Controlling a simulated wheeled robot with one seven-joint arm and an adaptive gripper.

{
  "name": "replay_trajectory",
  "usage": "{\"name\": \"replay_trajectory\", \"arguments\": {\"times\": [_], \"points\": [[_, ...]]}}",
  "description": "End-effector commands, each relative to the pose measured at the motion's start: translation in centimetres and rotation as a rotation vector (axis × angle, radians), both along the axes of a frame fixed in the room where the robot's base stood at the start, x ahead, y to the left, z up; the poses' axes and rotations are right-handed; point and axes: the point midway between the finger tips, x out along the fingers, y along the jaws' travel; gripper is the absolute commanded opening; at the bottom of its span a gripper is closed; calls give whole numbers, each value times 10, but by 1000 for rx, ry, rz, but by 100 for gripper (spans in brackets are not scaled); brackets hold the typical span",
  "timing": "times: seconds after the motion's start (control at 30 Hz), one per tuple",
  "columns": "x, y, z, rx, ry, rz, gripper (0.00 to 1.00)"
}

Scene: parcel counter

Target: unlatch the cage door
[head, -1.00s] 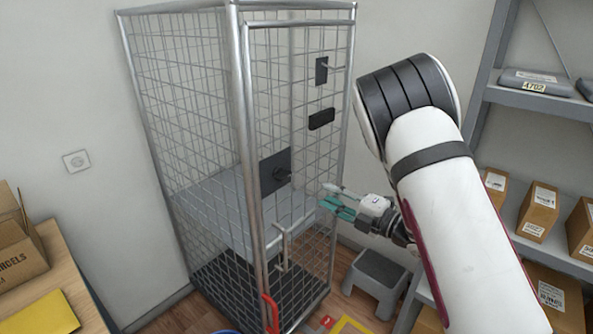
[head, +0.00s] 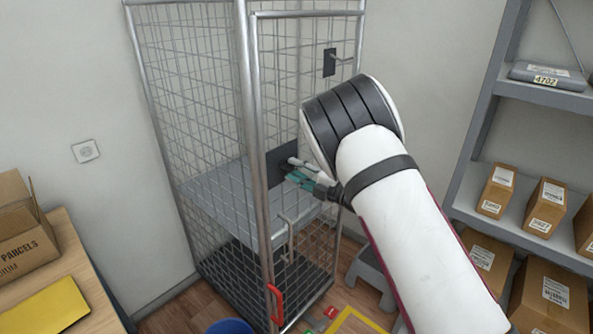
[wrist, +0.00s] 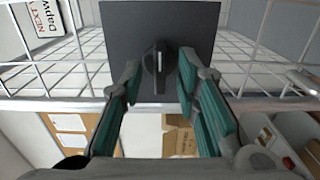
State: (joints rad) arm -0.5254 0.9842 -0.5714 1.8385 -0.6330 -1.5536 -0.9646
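The wire cage door (head: 308,13) is closed against its frame, as far as I can see. A dark square latch plate (head: 276,176) sits on it at mid height. In the wrist view, the plate (wrist: 190,25) carries a dark turn knob (wrist: 157,60) with a light mark, its grip roughly upright in the picture. My gripper (head: 291,171) is at the plate in the head view and hides the knob. In the wrist view my gripper (wrist: 159,80) is open, with one teal-padded finger on each side of the knob. Gaps show between knob and fingers.
A red handle (head: 275,303) is low on the cage's front post. A grey step stool (head: 370,270) stands right of the cage. A shelf (head: 540,98) with parcels is at the right. A table (head: 85,285) with an open box (head: 25,230) is at the left.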

Motion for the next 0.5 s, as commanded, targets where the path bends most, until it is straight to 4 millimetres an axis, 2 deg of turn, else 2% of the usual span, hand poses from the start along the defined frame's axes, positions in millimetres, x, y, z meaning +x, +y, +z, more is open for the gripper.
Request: {"name": "replay_trajectory", "arguments": {"times": [0.33,0.37,0.47,0.5], "points": [[3,4,0,1,-1,0,29],[3,4,0,1,-1,0,27],[3,4,0,1,-1,0,4],[3,4,0,1,-1,0,0]]}}
